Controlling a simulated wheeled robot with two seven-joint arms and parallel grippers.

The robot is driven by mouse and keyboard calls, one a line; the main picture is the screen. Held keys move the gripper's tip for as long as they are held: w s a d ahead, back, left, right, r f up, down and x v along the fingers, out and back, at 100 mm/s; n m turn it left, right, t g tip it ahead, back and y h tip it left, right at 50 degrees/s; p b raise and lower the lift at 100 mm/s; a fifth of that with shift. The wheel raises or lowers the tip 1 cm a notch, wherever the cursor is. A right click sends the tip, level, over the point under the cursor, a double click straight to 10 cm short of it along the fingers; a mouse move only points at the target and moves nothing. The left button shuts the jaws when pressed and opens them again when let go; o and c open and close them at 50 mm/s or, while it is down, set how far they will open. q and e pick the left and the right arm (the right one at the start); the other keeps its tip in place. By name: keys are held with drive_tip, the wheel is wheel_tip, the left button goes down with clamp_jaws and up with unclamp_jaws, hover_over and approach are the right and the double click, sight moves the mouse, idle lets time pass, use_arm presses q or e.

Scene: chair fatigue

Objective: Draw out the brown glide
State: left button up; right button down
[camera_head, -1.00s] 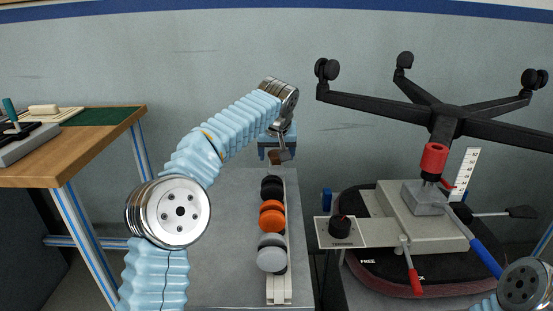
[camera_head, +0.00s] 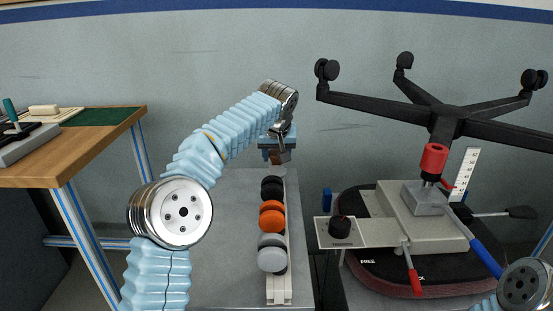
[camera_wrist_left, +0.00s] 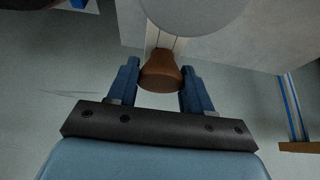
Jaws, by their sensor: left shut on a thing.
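The brown glide (camera_head: 281,157) is a small brown piece at the far end of the pale rail (camera_head: 279,297). My left gripper (camera_head: 278,154) is shut on it, and the arm hides part of the hold. In the left wrist view the glide (camera_wrist_left: 160,73) sits between the two blue fingers of my left gripper (camera_wrist_left: 159,80), in front of the rail's end. I cannot tell whether it still touches the rail. My right gripper is out of view.
Black, orange and grey casters (camera_head: 271,219) line the rail on the grey bench (camera_head: 225,275). To the right, a chair base (camera_head: 459,125) stands in a fixture (camera_head: 398,205) with red and blue handles. A wooden table (camera_head: 95,150) stands at left.

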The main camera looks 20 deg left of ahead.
use_arm(q)
drive_tip(key=shift+r, duration=1.65)
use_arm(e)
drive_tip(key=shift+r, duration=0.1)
